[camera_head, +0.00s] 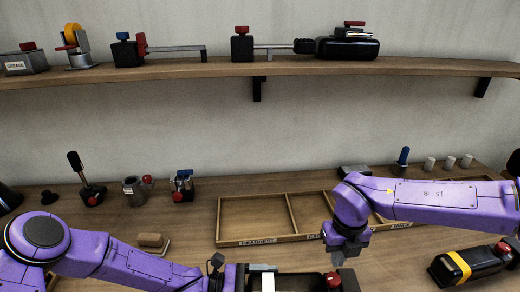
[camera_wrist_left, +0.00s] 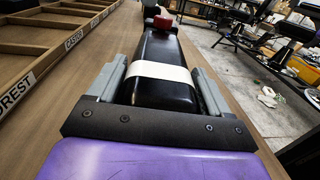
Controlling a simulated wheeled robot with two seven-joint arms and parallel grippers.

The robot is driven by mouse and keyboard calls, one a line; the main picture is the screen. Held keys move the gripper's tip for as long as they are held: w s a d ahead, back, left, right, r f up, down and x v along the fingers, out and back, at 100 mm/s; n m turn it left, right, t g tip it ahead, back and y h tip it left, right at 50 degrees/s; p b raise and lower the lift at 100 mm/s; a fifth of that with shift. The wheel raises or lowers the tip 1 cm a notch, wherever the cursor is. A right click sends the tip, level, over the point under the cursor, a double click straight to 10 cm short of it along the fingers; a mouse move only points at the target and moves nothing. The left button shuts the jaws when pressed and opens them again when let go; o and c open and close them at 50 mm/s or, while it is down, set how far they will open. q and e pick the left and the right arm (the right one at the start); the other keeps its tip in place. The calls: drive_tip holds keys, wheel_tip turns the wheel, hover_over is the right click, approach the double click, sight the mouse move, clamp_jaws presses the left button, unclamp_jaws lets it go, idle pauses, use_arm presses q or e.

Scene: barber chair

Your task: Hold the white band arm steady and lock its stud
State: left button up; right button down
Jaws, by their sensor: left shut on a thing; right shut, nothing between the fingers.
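The white band arm is a black armrest with a white band around it. It lies at the bottom edge of the head view (camera_head: 290,284), partly cut off. In the left wrist view the armrest (camera_wrist_left: 165,92) runs away between the fingers of my left gripper (camera_wrist_left: 155,82), which is shut on it around the white band (camera_wrist_left: 162,73). Its red stud (camera_head: 333,280) shows at the right end, also at the far end in the wrist view (camera_wrist_left: 163,21). My right gripper (camera_head: 336,254) is shut and empty, pointing down just above the stud; contact is not clear.
An empty wooden tray (camera_head: 252,215) with labelled compartments lies behind the armrest. A yellow-banded black armrest (camera_head: 470,264) lies at the right. Several small fixtures (camera_head: 182,186) stand at the back. A shelf (camera_head: 200,70) with more parts crosses above.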

use_arm(q)
drive_tip(key=shift+s+f, duration=0.1)
use_arm(e)
wheel_tip(320, 180, up, 4)
drive_tip(key=shift+s+a+f, duration=0.1)
drive_tip(key=shift+a+f, duration=0.2)
drive_tip(key=shift+f, duration=0.7)
drive_tip(key=shift+a+f, duration=0.3)
drive_tip(key=shift+f, duration=0.75)
drive_tip(key=shift+s+a+f, duration=0.1)
drive_tip(key=shift+a+f, duration=0.2)
drive_tip(key=shift+f, duration=0.7)
drive_tip(key=shift+s, duration=0.1)
drive_tip(key=shift+d, duration=0.3)
